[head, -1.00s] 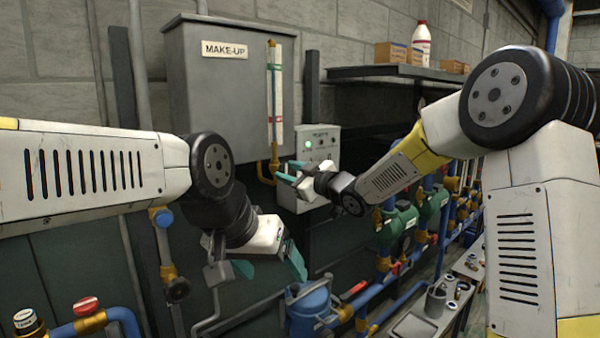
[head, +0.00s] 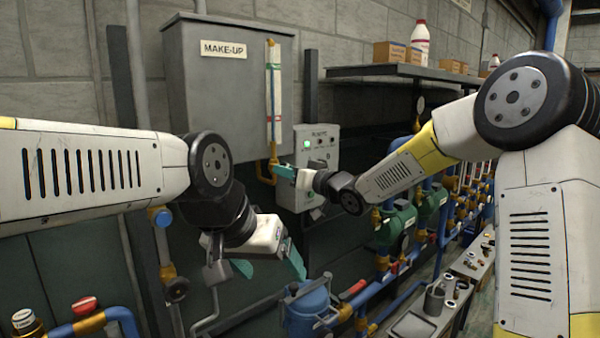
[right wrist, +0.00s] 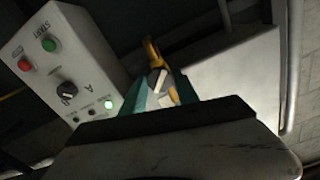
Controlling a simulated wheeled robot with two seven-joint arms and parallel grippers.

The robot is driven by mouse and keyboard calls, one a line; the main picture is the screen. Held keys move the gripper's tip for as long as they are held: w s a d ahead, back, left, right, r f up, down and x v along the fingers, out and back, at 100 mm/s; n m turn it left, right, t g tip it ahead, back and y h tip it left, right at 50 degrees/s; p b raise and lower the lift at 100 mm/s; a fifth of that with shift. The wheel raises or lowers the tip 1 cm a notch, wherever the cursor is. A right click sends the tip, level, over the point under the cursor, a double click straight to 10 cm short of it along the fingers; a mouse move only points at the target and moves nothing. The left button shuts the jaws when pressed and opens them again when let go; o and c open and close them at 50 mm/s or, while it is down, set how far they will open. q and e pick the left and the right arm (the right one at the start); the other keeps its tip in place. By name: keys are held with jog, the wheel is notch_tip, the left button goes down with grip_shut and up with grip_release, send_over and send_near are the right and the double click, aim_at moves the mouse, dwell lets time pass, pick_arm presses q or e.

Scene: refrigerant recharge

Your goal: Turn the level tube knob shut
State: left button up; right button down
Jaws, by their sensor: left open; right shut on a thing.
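The level tube (head: 273,95) stands upright on the front of the grey MAKE-UP tank (head: 215,85), with a brass fitting (head: 266,172) at its foot. In the right wrist view the level tube knob (right wrist: 158,80), pale with a dark pointer line, sits between the teal fingers of my right gripper (right wrist: 161,92). The right gripper (head: 283,172) is shut on it; in the head view the fingers hide the knob. My left gripper (head: 268,268) is open and empty, lower down in front of the dark wall.
A grey control box (head: 318,150) with a lit green lamp is close beside my right gripper. A blue vessel (head: 308,310) stands below my left gripper. Pipes, green pumps (head: 395,228) and a shelf (head: 390,71) with boxes lie to the right.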

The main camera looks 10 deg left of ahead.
jog(key=m, duration=0.4)
dwell(0.3)
jog(key=m, duration=0.3)
jog(key=shift+m, duration=0.3)
jog(key=c, duration=1)
grip_release()
jog(key=shift+r, duration=0.1)
jog(key=shift+v, duration=3.5)
